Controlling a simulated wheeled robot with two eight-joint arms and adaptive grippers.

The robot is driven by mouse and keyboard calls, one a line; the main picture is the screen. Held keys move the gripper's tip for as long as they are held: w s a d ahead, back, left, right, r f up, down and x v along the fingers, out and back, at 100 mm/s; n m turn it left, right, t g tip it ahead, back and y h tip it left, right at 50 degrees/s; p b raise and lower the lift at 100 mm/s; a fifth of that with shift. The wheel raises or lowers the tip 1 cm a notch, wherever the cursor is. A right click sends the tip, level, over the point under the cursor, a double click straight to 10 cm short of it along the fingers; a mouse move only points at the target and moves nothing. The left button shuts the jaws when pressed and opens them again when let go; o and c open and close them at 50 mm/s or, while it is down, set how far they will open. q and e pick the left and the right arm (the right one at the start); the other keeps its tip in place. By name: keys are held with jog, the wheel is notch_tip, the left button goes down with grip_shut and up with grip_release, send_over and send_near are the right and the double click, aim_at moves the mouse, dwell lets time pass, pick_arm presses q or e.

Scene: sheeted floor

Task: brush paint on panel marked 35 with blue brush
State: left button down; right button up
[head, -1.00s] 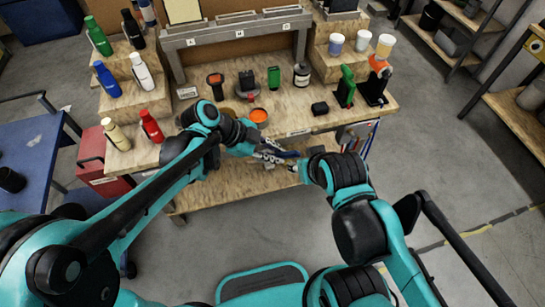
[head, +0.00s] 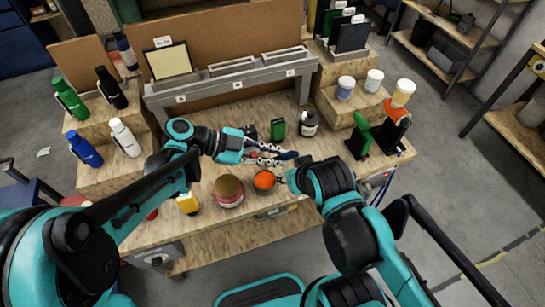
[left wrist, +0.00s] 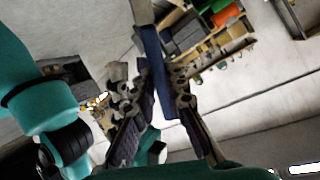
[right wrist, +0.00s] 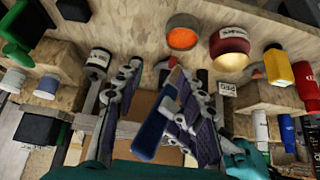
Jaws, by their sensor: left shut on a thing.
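My left gripper (head: 264,153) is shut on a blue brush (head: 287,156) above the front of the bench. The brush handle also shows between the fingers in the left wrist view (left wrist: 158,75). A cream panel (head: 170,62) stands upright in a holder at the back left; its label (head: 162,42) is too small to read. An open pot of orange paint (head: 264,180) stands below the left gripper. My right gripper's fingers (right wrist: 155,100) are spread apart in the right wrist view. A blue bar (right wrist: 154,128) shows between them; I cannot tell whether they touch it.
A grey rack (head: 235,83) spans the back of the bench. A red pot (head: 229,191) is left of the orange pot. Bottles line the left steps; dark panels (head: 351,37) stand at the back right.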

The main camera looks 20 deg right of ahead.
pick_arm(q)
jog(key=shift+f+b, duration=2.25)
jog(key=shift+f, duration=0.7)
jog(key=shift+s+f+b, duration=0.1)
jog(key=shift+f+b, duration=0.7)
jog(key=shift+f, duration=0.05)
jog(key=shift+r+p, duration=2.7)
jog(key=shift+r, duration=0.8)
